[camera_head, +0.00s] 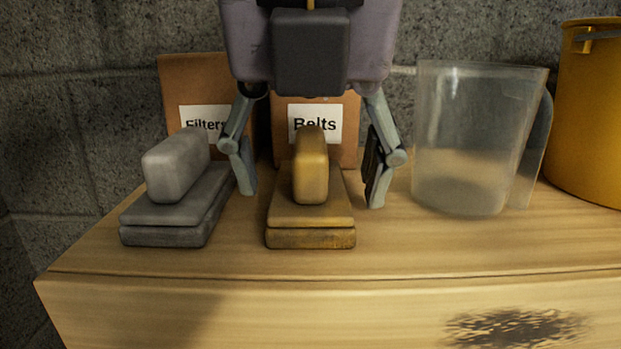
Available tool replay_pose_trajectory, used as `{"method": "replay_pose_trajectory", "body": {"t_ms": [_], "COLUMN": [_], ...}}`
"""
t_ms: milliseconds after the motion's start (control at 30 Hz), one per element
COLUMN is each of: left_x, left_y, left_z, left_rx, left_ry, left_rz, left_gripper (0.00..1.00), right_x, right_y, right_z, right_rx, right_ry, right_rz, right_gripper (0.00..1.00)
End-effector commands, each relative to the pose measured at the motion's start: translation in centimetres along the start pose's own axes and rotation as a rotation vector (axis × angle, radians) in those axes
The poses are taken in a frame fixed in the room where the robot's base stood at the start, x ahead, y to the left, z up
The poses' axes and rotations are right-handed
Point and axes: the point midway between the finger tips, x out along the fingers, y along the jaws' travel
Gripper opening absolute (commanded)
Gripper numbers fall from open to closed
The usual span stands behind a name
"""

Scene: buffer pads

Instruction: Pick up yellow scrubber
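The yellow scrubber (310,228) is a flat pad with an upright yellow block-shaped handle (311,166). It rests on the wooden surface, in the middle of the view. My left gripper (311,190) hangs over it from above with its fingers spread wide. One finger is to the left of the scrubber and one to the right, with visible gaps, and neither appears to touch it. The gripper is open and empty. My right gripper is not in view.
A grey scrubber (178,205) of the same shape stands just left of the left finger. Boxes labelled Filters (197,83) and Belts (345,150) stand behind. A clear jug (470,140) and a yellow bucket (590,120) stand right. The front strip of wooden top (430,250) is clear.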

Motion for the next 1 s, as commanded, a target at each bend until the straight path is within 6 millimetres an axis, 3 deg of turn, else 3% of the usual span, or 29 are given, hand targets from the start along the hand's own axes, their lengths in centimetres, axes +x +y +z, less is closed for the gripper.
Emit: {"method": "replay_pose_trajectory", "body": {"t_ms": [733,1000], "left_x": [-0.05,-0.14], "left_y": [-0.02,-0.01], "left_z": [0.0,0.04], "left_rx": [0.001,0.0], "left_ry": [0.0,-0.001], "left_rz": [0.0,-0.001], "left_gripper": [0.2,0.19], "right_x": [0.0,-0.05], "right_y": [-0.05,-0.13], "right_z": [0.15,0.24], "right_rx": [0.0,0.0], "right_ry": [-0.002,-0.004], "right_rz": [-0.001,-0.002], "right_gripper": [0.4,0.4]}}
